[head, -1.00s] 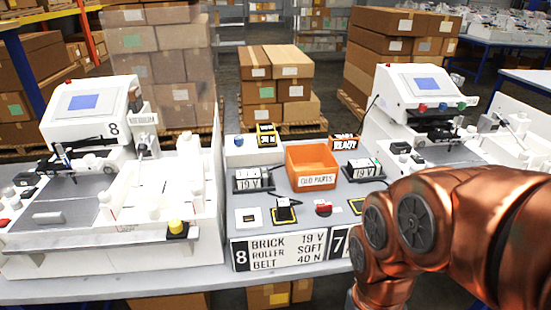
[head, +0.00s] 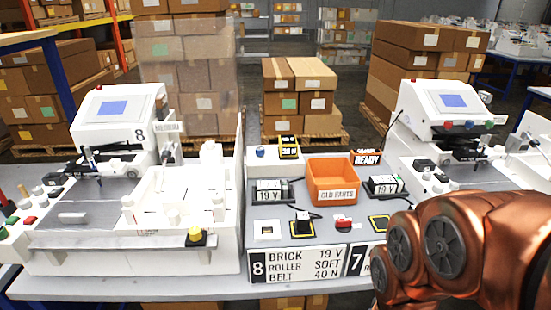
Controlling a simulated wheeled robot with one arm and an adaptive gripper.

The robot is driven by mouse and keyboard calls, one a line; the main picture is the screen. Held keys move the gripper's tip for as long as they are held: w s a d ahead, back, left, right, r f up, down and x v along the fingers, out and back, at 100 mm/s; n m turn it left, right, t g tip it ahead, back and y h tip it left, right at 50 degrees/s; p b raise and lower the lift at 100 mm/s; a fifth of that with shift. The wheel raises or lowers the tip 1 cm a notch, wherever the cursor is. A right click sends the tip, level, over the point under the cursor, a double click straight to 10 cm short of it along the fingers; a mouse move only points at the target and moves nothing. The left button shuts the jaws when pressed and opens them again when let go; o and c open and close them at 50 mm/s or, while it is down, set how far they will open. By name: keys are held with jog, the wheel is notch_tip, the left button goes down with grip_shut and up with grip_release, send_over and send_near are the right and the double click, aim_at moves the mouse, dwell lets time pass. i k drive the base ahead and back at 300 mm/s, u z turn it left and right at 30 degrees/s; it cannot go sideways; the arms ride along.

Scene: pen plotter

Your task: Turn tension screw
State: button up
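Two white plotter machines stand on the bench, the one marked 8 (head: 115,125) at left and another (head: 440,120) at right. Which part is the tension screw I cannot tell. A yellow knob on a black base (head: 195,236) sits at the front right corner of the left machine. Small white posts (head: 128,207) stand on that machine's bed. My copper-coloured arm fills the lower right. My gripper is out of view, so its state does not show.
An orange bin marked OLD PARTS (head: 333,182) stands between the machines. Two 19 V units (head: 270,191) flank it. A sign (head: 297,266) reads brick 19 V, roller soft, belt 40 N. A clear upright panel (head: 241,190) edges the left machine. Stacked cartons (head: 300,95) stand behind.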

aim_at(259, 150)
jog(key=u, duration=0.35)
jog(key=i, duration=1)
